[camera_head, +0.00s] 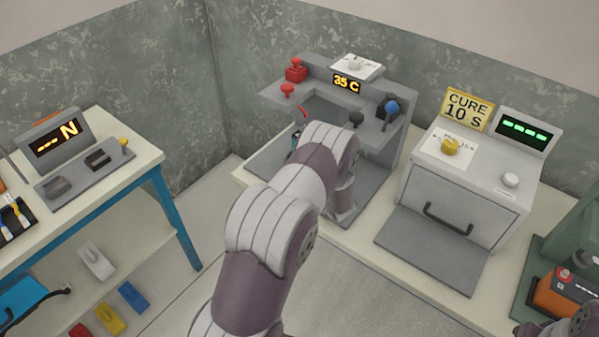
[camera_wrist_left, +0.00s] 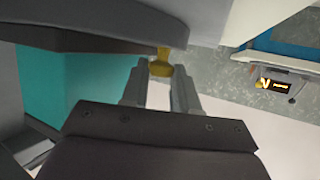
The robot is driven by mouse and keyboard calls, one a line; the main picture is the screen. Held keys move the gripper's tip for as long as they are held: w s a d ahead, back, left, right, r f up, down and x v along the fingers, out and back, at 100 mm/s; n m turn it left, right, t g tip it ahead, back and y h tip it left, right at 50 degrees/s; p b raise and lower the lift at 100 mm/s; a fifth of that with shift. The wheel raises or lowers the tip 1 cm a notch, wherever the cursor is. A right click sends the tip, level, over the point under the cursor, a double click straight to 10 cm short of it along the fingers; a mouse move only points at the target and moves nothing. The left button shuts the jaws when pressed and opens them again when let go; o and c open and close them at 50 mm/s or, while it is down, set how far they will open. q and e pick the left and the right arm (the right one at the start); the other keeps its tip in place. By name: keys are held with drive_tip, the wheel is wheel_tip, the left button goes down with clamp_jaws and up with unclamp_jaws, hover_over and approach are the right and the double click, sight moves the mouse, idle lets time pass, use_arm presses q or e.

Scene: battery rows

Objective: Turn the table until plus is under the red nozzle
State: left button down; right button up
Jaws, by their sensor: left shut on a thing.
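The grey station (camera_head: 325,78) with a "35 C" display stands at the back middle in the head view. A red nozzle (camera_head: 303,112) hangs below a red knob (camera_head: 288,90) on its left side. In the left wrist view, my left gripper (camera_wrist_left: 160,80) is shut on a small brass-coloured knob (camera_wrist_left: 160,66) under a grey overhang. A teal block (camera_wrist_left: 90,85) is close on the left.
An orange-black battery (camera_head: 565,294) is at the far right. A blue-legged bench (camera_head: 140,160) with an "N" display is on the left, apart from the station.

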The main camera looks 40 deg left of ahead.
use_arm(q)
drive_tip(key=shift+w+d+n+g+y, duration=0.1)
drive_tip(key=shift+d+n+g+y, duration=0.3)
drive_tip(key=shift+n, duration=0.1)
idle(0.4)
drive_tip(key=c, duration=1.2)
unclamp_jaws()
drive_tip(key=shift+d+r, duration=0.1)
drive_tip(key=v, duration=1.2)
drive_tip(key=shift+d+r+b, duration=0.15)
drive_tip(key=shift+r+b, duration=0.05)
drive_tip(key=shift+b, duration=0.2)
